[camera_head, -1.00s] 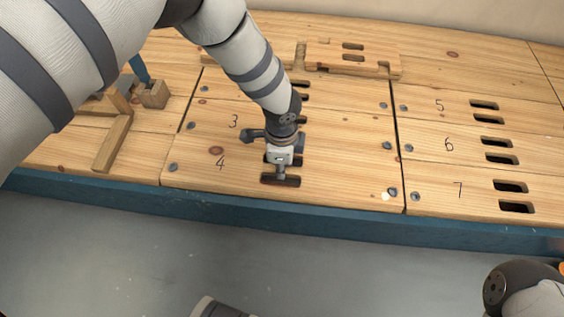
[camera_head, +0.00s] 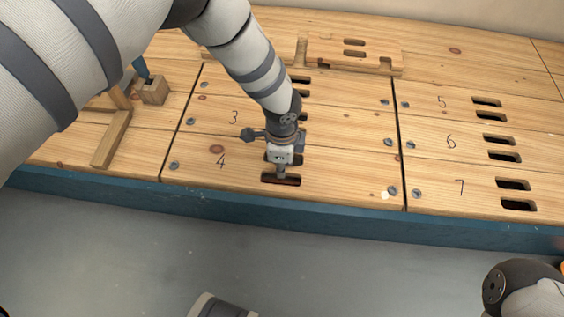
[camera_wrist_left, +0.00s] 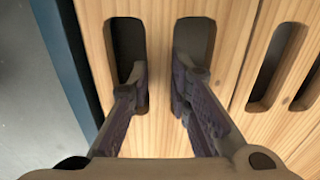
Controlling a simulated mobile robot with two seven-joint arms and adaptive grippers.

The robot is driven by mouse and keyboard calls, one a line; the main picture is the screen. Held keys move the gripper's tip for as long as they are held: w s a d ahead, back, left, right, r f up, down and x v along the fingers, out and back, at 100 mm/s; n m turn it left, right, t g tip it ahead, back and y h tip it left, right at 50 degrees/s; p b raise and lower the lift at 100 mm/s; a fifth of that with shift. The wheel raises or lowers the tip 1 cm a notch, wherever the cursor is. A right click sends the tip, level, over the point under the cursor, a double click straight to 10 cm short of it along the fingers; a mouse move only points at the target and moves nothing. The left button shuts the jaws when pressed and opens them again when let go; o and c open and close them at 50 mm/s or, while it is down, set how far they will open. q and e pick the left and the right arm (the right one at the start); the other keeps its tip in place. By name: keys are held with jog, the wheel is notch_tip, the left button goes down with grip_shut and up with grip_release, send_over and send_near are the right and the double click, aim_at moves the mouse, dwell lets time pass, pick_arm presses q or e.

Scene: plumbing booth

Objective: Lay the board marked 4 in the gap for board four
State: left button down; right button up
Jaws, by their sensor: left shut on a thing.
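The board marked 4 (camera_head: 335,184) lies flat along the front of the middle section, beside the board marked 3 (camera_head: 230,126). It appears level with its neighbours and close against the blue front edge. My left gripper (camera_head: 281,171) reaches down into the slots of board 4. In the left wrist view, the fingers (camera_wrist_left: 155,95) sit in the two slots and are shut on the wood strip between them (camera_wrist_left: 162,60). The fingertips are partly hidden in the slots. Part of my right arm shows at the lower right of the head view, without its fingers.
Boards marked 5 (camera_head: 441,102), 6 (camera_head: 450,142) and 7 (camera_head: 461,187) lie to the right. A slotted wooden piece (camera_head: 352,52) lies behind. Wooden blocks (camera_head: 112,140) stand at the left. The blue rim (camera_head: 300,212) borders the front.

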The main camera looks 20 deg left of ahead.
pick_arm(q)
jog(key=shift+f, duration=0.1)
jog(key=c, duration=1.4)
grip_release()
